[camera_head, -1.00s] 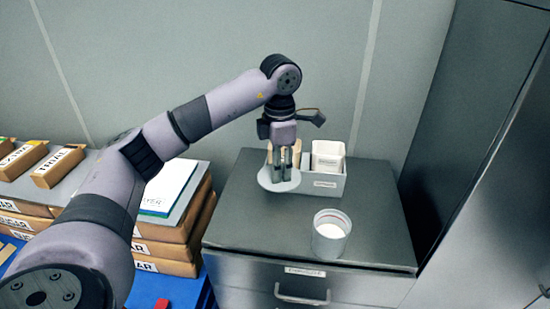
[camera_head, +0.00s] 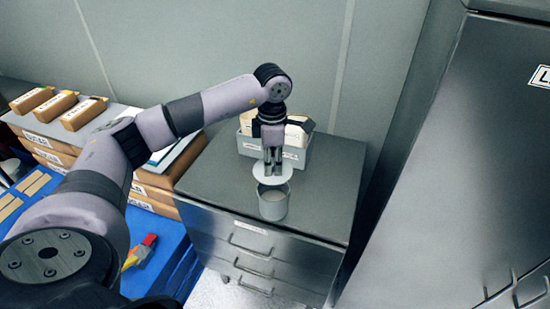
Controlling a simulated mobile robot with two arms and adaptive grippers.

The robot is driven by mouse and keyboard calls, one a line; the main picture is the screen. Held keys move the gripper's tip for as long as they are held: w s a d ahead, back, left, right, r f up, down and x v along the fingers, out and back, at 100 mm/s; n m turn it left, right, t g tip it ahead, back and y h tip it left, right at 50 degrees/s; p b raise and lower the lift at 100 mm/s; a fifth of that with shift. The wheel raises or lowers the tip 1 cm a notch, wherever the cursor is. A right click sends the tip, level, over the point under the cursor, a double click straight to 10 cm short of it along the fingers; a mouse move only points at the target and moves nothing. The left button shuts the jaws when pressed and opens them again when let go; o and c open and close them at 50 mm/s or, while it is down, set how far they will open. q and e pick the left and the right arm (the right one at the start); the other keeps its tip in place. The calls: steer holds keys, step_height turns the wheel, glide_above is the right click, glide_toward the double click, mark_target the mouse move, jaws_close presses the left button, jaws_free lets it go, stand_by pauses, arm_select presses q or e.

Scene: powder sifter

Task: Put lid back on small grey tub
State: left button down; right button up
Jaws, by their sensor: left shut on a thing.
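A round whitish-grey lid (camera_head: 266,175) hangs flat over the tub's back rim. My left gripper (camera_head: 272,170) points down and is shut on the lid. The lid covers the far part of the tub's mouth. I cannot tell whether the lid touches the rim. My right gripper is not in view.
A light grey bin (camera_head: 297,153) with white and tan items stands behind the gripper. The cabinet top (camera_head: 325,200) is clear to the right. A tall metal cabinet (camera_head: 460,170) stands at the right. Boxes (camera_head: 152,190) and a blue surface (camera_head: 160,225) lie at the left.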

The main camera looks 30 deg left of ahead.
arm_select(q)
steer(key=shift+a+f, duration=0.1)
steer(key=shift+f, duration=0.35)
steer(key=shift+f+b, duration=0.3)
steer(key=shift+b, duration=0.05)
steer(key=f, duration=0.1)
steer(key=f+b, duration=0.2)
steer(key=shift+d+f, duration=0.2)
steer(key=shift+d, duration=0.05)
steer(key=shift+a+f+b, duration=0.1)
steer(key=shift+f+b, duration=0.3)
steer(key=shift+b, duration=0.05)
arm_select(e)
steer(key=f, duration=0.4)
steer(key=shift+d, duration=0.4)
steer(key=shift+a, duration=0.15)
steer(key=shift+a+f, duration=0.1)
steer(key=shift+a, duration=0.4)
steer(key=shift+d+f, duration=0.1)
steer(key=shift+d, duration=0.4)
